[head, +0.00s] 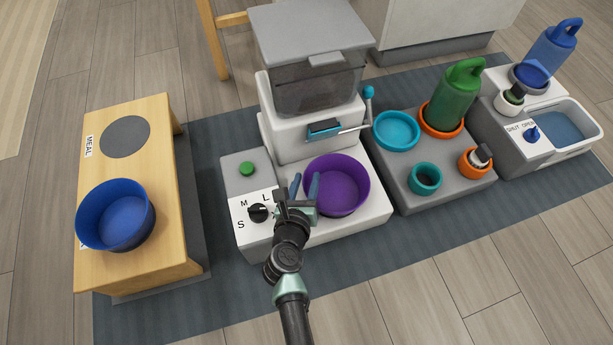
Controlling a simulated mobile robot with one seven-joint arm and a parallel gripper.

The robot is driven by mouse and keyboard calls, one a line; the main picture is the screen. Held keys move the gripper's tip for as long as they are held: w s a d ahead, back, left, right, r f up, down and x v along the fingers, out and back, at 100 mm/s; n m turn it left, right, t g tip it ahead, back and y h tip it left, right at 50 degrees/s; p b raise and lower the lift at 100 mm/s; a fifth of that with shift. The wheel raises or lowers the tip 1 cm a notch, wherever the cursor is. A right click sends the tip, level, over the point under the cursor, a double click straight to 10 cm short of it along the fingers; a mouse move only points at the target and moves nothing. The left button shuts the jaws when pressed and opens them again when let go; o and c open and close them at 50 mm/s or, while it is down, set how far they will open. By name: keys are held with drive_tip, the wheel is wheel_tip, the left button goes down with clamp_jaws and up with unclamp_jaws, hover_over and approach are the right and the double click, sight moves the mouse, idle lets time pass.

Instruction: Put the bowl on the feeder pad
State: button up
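A purple bowl (345,190) sits upright on the light front deck of the feeder (362,224), below its hopper. That deck looks like the feeder pad, but the bowl hides most of it. A blue bowl (120,218) stands on the wooden stand (140,268) at the left. My gripper (304,186) is at the left rim of the purple bowl. Its two bluish fingers are spread apart, with the rim close to or between them. I cannot tell whether they touch the bowl.
Left of my gripper are a black dial (258,213) marked S, M, L and a green button (246,168). A lever with a blue knob (368,92) sticks out above the bowl. A grey station (437,202) with cups and a green bottle (457,95) stands right.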

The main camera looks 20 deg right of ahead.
drive_tip(key=p+v, duration=0.6)
drive_tip(key=v, duration=0.4)
drive_tip(key=w+a+r+n+t+y, duration=0.1)
drive_tip(key=w+a+r+n+t, duration=0.2)
drive_tip(key=r, duration=0.5)
drive_tip(key=w+r+n+t+y, duration=0.15)
drive_tip(key=w+r, duration=0.25)
drive_tip(key=r, duration=0.4)
drive_tip(key=w+a+r+n+t, duration=0.2)
drive_tip(key=w+r+n+t, duration=0.15)
drive_tip(key=r, duration=0.35)
drive_tip(key=a+r+n+t+y, duration=0.25)
drive_tip(key=r+n, duration=0.55)
drive_tip(key=r, duration=0.5)
drive_tip(key=a+r+n+t+y, duration=0.3)
drive_tip(key=r+n, duration=0.4)
drive_tip(key=r, duration=0.6)
drive_tip(key=s+d+r+n, duration=0.1)
drive_tip(key=s+r+n, duration=0.3)
drive_tip(key=r, duration=0.3)
drive_tip(key=s+d+r+n+t+h, duration=0.1)
drive_tip(key=s+d+r+n, duration=0.1)
drive_tip(key=s+r+n, duration=0.2)
drive_tip(key=s+d+r+n, duration=0.1)
drive_tip(key=s+r+n, duration=0.3)
drive_tip(key=r+n, duration=0.3)
wheel_tip(320, 180, up, 5)
drive_tip(key=shift+d+n+t+h, duration=0.25)
drive_tip(key=shift+n+t+h, duration=0.05)
drive_tip(key=shift+t+h, duration=0.1)
